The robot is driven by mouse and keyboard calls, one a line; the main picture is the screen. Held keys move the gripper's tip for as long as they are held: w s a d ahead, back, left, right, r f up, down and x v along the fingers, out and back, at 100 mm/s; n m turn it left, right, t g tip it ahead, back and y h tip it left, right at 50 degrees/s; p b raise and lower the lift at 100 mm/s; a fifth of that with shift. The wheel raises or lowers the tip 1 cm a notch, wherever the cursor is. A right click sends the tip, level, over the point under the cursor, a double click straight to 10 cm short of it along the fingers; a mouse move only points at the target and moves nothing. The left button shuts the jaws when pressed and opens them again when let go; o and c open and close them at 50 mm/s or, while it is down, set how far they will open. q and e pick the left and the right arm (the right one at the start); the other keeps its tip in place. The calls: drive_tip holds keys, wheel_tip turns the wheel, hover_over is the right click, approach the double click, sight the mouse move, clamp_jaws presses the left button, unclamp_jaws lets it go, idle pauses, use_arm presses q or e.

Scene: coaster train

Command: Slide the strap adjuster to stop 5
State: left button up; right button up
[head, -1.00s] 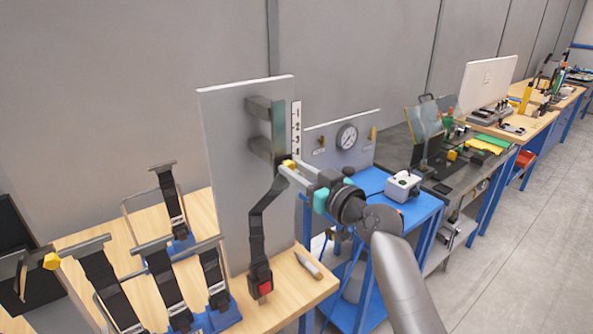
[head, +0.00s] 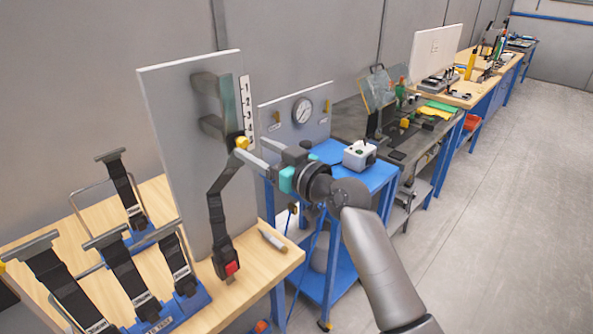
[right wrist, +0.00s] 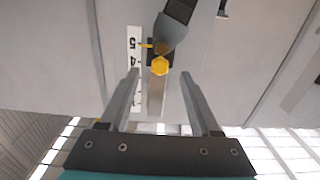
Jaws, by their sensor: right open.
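The strap adjuster is a dark slider with a yellow knob (head: 242,143) on the grey upright panel (head: 170,130). A white number scale (head: 246,105) runs beside it. In the right wrist view the yellow knob (right wrist: 160,66) is near the centre, and the slider's small yellow pointer (right wrist: 147,46) is level with the 5. A black strap (head: 217,195) hangs from the slider to a red-buttoned buckle (head: 230,268). My right gripper (head: 252,148) is open in front of the knob. In the right wrist view its fingers (right wrist: 159,74) stand on either side, apart from the knob. My left gripper is not in view.
A blue rack with several black straps (head: 150,315) stands on the wooden bench (head: 255,275) at left. A small grey tool (head: 272,240) lies near its edge. A gauge panel (head: 300,110) and a blue cart (head: 345,190) stand behind my right arm.

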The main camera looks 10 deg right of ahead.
drive_tip(key=b+v, duration=0.2)
drive_tip(key=v, duration=1)
drive_tip(key=shift+s+d, duration=0.15)
drive_tip(key=shift+s, duration=0.1)
